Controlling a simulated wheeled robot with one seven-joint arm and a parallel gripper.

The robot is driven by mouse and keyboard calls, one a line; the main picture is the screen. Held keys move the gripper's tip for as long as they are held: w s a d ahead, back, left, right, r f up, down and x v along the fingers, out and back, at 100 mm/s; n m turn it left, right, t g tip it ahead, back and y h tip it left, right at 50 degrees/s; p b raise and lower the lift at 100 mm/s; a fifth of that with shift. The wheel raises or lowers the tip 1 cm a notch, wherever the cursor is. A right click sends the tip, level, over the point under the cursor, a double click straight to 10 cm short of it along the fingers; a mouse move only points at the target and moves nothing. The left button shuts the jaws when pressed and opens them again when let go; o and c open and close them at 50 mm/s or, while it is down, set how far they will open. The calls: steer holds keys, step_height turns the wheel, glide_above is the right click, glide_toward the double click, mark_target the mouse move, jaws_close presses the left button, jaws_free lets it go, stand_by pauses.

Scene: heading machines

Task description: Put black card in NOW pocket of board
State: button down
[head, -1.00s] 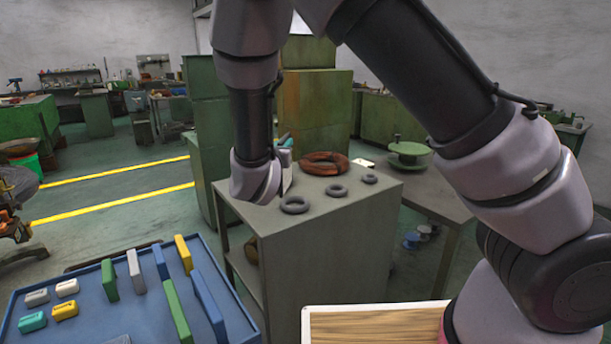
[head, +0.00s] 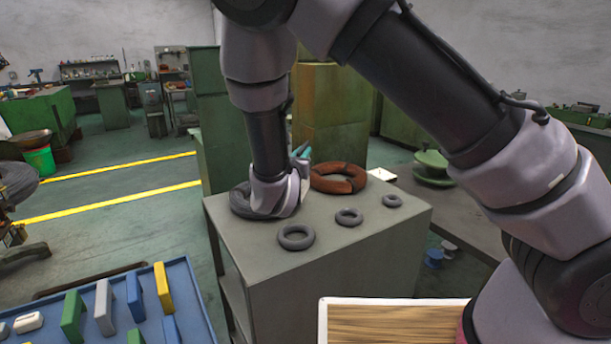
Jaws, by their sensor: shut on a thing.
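My gripper (head: 301,163) is partly in view at the end of my arm, over the back of the grey-green cabinet top. Its fingers are mostly hidden behind my wrist, and a bit of teal shows at its far side. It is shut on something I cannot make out. I cannot see the black card, the board or its NOW pocket in this view.
A blue tray (head: 195,287) with coloured blocks is lower left. A white-rimmed wooden surface (head: 323,330) is lower right.

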steer(key=shift+f, duration=2.6)
steer(key=c, duration=0.9)
jaws_free()
